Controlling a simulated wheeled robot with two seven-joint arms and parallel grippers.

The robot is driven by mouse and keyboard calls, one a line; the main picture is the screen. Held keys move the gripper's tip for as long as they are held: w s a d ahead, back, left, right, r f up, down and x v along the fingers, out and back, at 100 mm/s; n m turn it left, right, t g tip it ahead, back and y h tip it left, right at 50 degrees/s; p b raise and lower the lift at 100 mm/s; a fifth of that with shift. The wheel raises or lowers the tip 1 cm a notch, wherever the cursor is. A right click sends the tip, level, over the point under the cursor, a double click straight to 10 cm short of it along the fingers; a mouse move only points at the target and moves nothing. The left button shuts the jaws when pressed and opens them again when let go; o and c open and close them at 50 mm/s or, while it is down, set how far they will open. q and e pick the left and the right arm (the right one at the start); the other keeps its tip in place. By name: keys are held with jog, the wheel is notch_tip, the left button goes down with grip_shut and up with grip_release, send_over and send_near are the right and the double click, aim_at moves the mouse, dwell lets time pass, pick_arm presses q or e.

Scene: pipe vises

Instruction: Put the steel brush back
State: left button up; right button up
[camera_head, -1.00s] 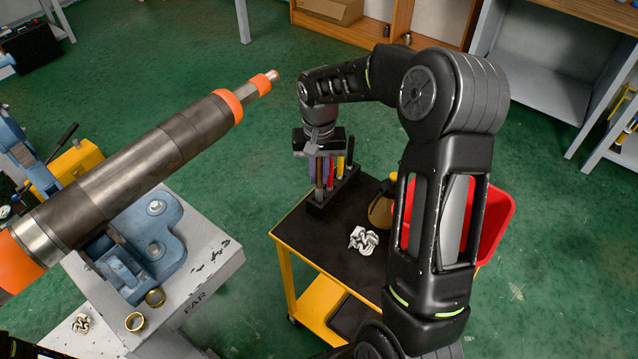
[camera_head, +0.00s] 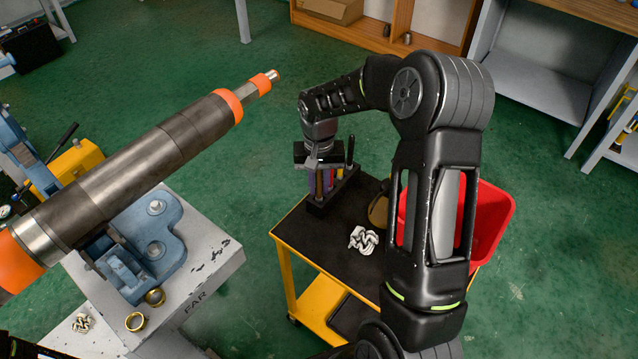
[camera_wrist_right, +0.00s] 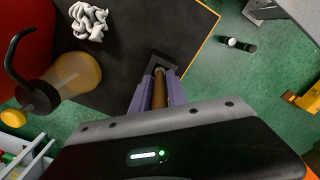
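My left gripper is not in view.
The yellow cart with a black top (camera_head: 310,245) also carries a crumpled white rag (camera_head: 363,240), a brownish jug (camera_head: 379,209) and a red bin (camera_head: 490,225). A black handle (camera_head: 350,150) stands in the rack beside my gripper. A large pipe (camera_head: 130,170) lies in a blue vise at left.

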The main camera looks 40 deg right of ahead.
jog(key=o, duration=0.3)
notch_tip(320, 180, up, 12)
jog(key=shift+r, duration=0.2)
dwell(0.5)
dwell(0.5)
